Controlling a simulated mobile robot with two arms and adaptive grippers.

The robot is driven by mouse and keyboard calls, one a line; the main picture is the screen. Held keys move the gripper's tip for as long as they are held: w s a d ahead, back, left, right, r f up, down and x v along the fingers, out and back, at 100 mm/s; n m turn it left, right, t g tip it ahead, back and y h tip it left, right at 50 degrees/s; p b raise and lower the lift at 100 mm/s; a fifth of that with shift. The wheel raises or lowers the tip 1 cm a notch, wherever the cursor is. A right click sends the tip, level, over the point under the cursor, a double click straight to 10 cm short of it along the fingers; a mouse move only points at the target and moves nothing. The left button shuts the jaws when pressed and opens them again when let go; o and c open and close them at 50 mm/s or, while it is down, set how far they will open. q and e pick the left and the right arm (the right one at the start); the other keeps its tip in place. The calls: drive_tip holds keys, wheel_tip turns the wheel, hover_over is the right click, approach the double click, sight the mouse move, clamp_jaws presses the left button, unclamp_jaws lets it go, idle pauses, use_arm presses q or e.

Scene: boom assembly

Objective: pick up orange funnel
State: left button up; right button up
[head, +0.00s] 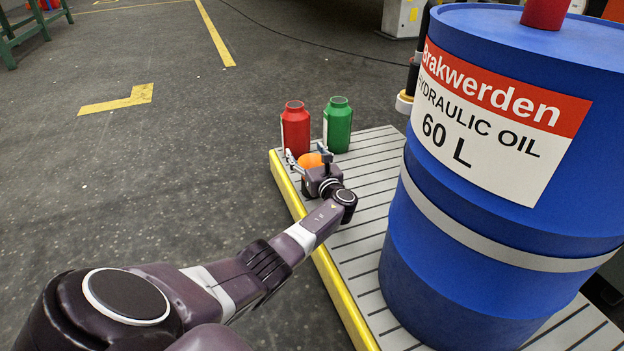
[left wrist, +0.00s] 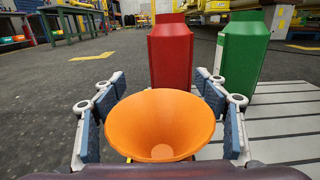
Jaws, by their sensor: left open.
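The orange funnel (head: 310,160) stands wide mouth up on the slatted platform, partly hidden behind my left gripper in the head view. In the left wrist view the funnel (left wrist: 160,127) sits between the two spread fingers, its rim close to both finger pads. My left gripper (head: 309,158) is open around the funnel; its fingers also show in the left wrist view (left wrist: 162,105). I cannot tell whether the pads touch the funnel. My right gripper is not in view.
A red bottle (head: 295,130) and a green bottle (head: 337,125) stand just behind the funnel. A large blue oil drum (head: 490,250) fills the right of the slatted platform (head: 362,215), which has a yellow edge.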

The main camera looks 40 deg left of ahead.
use_arm(q)
drive_tip(key=shift+c, duration=0.4)
drive_tip(key=c, duration=1.3)
